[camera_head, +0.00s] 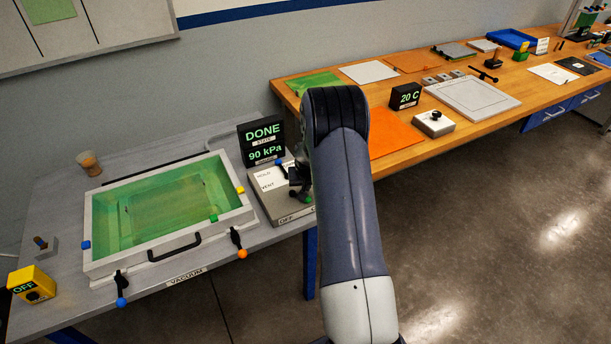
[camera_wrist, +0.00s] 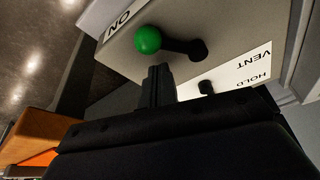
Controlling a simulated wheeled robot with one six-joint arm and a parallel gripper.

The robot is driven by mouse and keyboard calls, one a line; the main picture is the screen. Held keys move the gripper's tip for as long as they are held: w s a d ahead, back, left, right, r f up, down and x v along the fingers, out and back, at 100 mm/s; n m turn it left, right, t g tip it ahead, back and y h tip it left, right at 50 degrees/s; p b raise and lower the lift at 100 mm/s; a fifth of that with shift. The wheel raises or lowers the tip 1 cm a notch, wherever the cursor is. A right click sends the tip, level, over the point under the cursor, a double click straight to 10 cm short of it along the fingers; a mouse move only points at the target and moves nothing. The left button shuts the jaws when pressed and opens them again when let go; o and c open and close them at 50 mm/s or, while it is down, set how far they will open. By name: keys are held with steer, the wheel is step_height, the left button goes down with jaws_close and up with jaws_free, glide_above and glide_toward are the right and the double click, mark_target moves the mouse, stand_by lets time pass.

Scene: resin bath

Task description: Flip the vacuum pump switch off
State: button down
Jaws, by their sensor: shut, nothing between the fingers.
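The pump switch is a dark lever with a green ball (camera_wrist: 148,40) on the grey control box (camera_wrist: 190,55). In the wrist view the ball leans to the side of the ON label. In the head view the green ball (camera_head: 308,199) shows beside my arm, right of the OFF label on the box (camera_head: 268,202); ON is hidden there. My gripper (camera_wrist: 157,72) is shut and empty, its fingertips just below the ball in the wrist view. I cannot tell whether they touch it. My gripper (camera_head: 300,182) is dark and partly hidden by my arm in the head view.
A blue-knobbed lever (camera_head: 280,163) stands by the HOLD and VENT plate. The display (camera_head: 262,142) behind reads DONE and 90 kPa. The clear-lidded vacuum chamber (camera_head: 105,265) with green contents is left of the box. A yellow OFF button box (camera_head: 33,284) sits far left.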

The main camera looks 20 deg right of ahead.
mark_target(298, 204)
steer(key=shift+s+a+f, duration=0.15)
steer(key=shift+s+a, duration=0.05)
steer(key=shift+s, duration=0.35)
